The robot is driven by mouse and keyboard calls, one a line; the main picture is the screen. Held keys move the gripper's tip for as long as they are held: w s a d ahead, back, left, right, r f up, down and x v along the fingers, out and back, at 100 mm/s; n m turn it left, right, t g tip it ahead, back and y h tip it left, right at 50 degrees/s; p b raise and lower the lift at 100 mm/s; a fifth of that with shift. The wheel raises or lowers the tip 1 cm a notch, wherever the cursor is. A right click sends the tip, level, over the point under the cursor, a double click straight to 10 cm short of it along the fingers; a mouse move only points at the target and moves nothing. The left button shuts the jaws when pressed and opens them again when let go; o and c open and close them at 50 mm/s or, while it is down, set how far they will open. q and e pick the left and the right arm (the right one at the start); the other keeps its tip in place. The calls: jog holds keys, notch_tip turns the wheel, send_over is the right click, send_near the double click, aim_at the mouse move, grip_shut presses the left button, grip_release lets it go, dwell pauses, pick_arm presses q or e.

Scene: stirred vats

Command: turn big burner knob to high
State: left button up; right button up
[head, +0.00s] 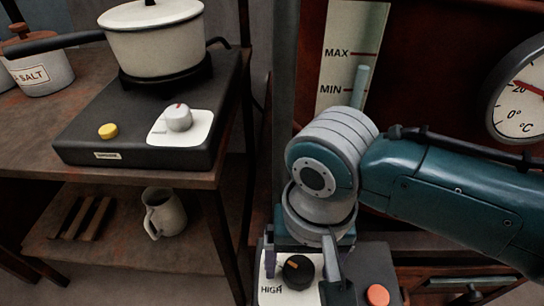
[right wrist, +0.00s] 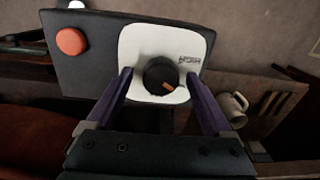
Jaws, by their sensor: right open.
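The black burner knob (head: 298,273) with an orange pointer mark sits on a white plate marked HIGH, low in the head view. Its mark is at the upper left there, while HIGH is printed at the plate's lower left. In the right wrist view the knob (right wrist: 158,72) has its mark toward the lower right, with the lettering at the plate's upper right. My right gripper (head: 302,258) is open, one finger on either side of the knob. In the right wrist view gaps show between knob and fingers. My left gripper is not in view.
An orange button (head: 377,295) is right of the knob plate. At left, a second burner (head: 190,152) carries a white pot (head: 155,45), a grey knob (head: 178,118) and a yellow button (head: 107,131). A jug (head: 163,213) stands on the lower shelf. A dial (head: 522,95) is at right.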

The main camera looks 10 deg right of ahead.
jog(key=shift+c, duration=0.4)
grip_shut()
jog(key=shift+r, duration=0.1)
jog(key=n+p, duration=0.1)
jog(key=n, duration=0.1)
jog(key=shift+n+p, duration=0.3)
jog(key=shift+p, duration=0.1)
jog(key=n+p, duration=0.1)
jog(key=n, duration=0.1)
jog(key=shift+n, duration=0.3)
jog(key=n, duration=0.3)
jog(key=shift+n+p, duration=0.3)
jog(key=shift+p, duration=0.1)
jog(key=shift+n, duration=1.7)
